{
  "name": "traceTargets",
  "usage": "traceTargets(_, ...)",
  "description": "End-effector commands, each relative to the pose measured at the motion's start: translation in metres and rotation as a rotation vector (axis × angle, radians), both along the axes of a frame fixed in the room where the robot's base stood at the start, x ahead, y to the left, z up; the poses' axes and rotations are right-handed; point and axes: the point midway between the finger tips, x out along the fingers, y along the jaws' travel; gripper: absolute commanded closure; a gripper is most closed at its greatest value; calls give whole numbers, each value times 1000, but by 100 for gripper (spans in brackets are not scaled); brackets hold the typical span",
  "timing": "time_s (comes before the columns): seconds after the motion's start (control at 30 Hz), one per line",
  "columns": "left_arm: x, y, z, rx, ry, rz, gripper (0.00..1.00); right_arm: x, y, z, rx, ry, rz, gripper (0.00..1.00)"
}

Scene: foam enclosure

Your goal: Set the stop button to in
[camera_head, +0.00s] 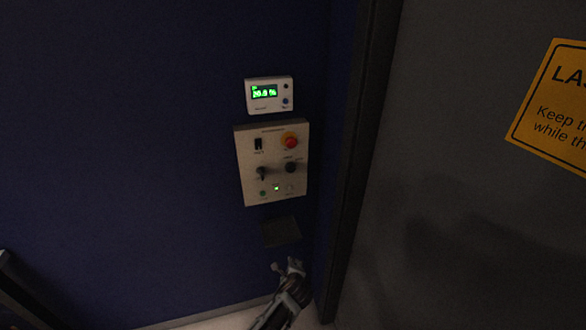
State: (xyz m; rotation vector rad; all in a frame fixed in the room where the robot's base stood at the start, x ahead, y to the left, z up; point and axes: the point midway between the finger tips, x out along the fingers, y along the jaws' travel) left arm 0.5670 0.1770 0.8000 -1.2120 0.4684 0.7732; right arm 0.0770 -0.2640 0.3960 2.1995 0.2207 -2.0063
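The stop button (290,141) is a red mushroom head on a yellow base. It is at the upper right of a beige control panel (245,187) on the dark blue wall. Whether it is pressed in or out is too small to tell. A gripper (285,266) shows at the bottom centre, below the panel and well apart from the button. Its arm slants up from the lower left, so I take it for my left one. It holds nothing that I can see, and its finger opening is unclear. My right gripper is not in view.
The panel also has a black switch (258,144), two dark knobs and small lamps. A white display box (252,105) with green digits is above it. A dark rectangular plate (281,232) is below. A dark frame post (358,150) and grey door (450,130) stand right.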

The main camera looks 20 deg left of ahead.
Motion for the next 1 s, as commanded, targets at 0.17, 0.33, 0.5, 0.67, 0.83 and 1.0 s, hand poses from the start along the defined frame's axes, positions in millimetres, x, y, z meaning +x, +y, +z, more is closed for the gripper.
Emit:
traceTargets(0.17,37,-7,67,211,-56,-122,42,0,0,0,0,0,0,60)
traceTargets(0.33,62,-12,133,422,-95,-209,42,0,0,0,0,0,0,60)
traceTargets(0.5,81,-16,201,639,-122,-266,42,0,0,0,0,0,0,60)
traceTargets(0.67,90,-20,267,843,-133,-292,42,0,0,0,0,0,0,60)
traceTargets(0.83,92,-22,336,1049,-126,-291,42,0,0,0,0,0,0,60)
traceTargets(1.0,88,-23,385,1198,-105,-274,42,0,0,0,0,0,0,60)
